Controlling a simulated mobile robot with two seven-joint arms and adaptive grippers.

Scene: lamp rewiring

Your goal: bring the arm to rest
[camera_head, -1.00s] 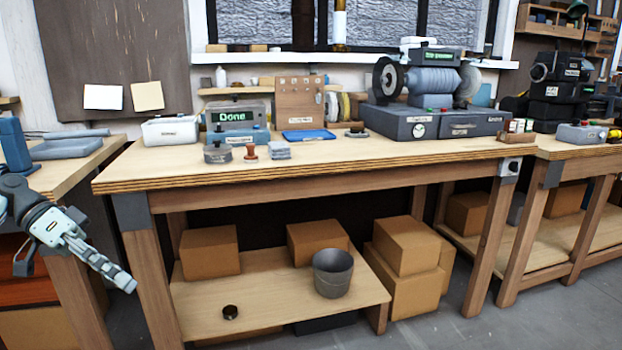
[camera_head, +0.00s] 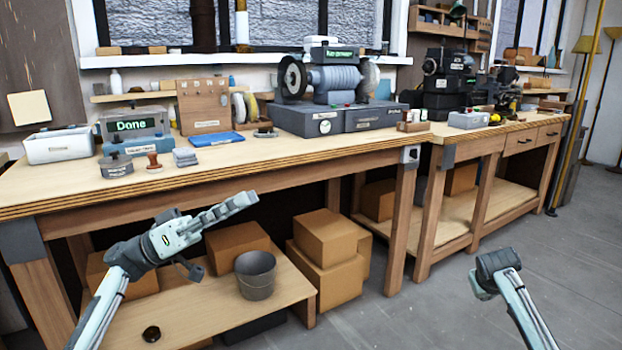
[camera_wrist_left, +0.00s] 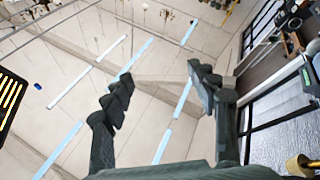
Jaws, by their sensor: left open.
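My left arm (camera_head: 120,265) comes in from the lower left in the head view, raised in front of the long workbench. Its gripper (camera_head: 238,205) points up and to the right, below the bench top's front edge, and nothing shows in it. In the left wrist view the two dark fingers of the gripper (camera_wrist_left: 160,88) stand apart with only the ceiling and its light strips behind them. My right arm (camera_head: 510,290) shows at the lower right over the floor. Only a link and a dark joint of it show; its gripper cannot be seen.
The workbench (camera_head: 300,165) carries a white bin (camera_head: 58,147), a "Done" display (camera_head: 133,125), a blue tray (camera_head: 217,139) and a grey machine (camera_head: 340,117). Cardboard boxes (camera_head: 328,240) and a bucket (camera_head: 256,275) are below. Floor (camera_head: 420,310) at the right is clear.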

